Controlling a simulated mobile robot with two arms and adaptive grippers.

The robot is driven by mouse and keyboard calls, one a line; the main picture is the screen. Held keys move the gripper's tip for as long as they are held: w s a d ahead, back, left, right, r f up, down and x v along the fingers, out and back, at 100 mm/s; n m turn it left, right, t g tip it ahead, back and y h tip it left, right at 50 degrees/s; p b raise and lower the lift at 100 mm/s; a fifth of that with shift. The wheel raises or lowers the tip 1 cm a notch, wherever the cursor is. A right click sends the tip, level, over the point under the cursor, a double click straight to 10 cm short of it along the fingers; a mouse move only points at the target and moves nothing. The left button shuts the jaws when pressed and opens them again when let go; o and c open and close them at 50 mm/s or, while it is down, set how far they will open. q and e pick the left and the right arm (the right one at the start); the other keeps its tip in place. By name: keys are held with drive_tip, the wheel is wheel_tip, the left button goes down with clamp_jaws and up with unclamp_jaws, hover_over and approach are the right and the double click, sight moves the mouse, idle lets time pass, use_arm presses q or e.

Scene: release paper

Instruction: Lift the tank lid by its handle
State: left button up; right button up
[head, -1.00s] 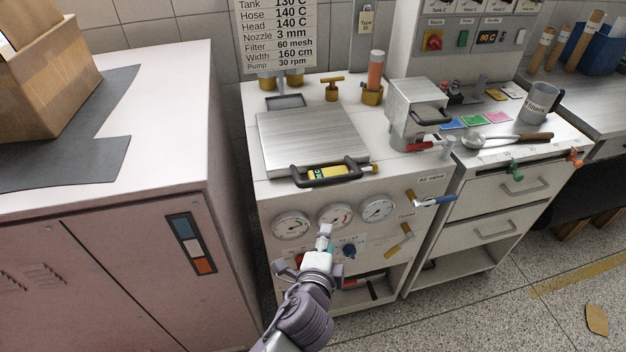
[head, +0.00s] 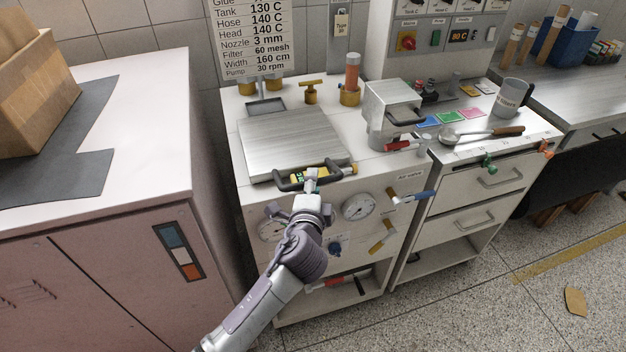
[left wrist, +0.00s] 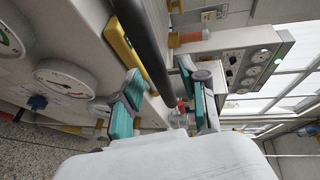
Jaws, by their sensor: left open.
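The tank lid (head: 290,140) is a flat brushed-metal plate on the white machine, and it lies level and closed. Its dark handle (head: 288,185) runs along the front edge. My left gripper (head: 312,180) is at the middle of this handle in the head view. In the left wrist view the handle (left wrist: 146,45) shows as a thick dark bar. It reaches down between the two teal-padded fingers of my open left gripper (left wrist: 160,74). Whether a pad touches the bar is not clear. My right gripper is not in view.
Dials (head: 358,206) and an air valve lever (head: 412,196) are on the front panel below. A metal box (head: 388,108) with a red-handled lever stands to the right. The space above the lid is clear.

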use_arm(q)
drive_tip(key=shift+w+f, duration=0.1)
drive_tip(key=shift+w, duration=0.5)
clamp_jaws()
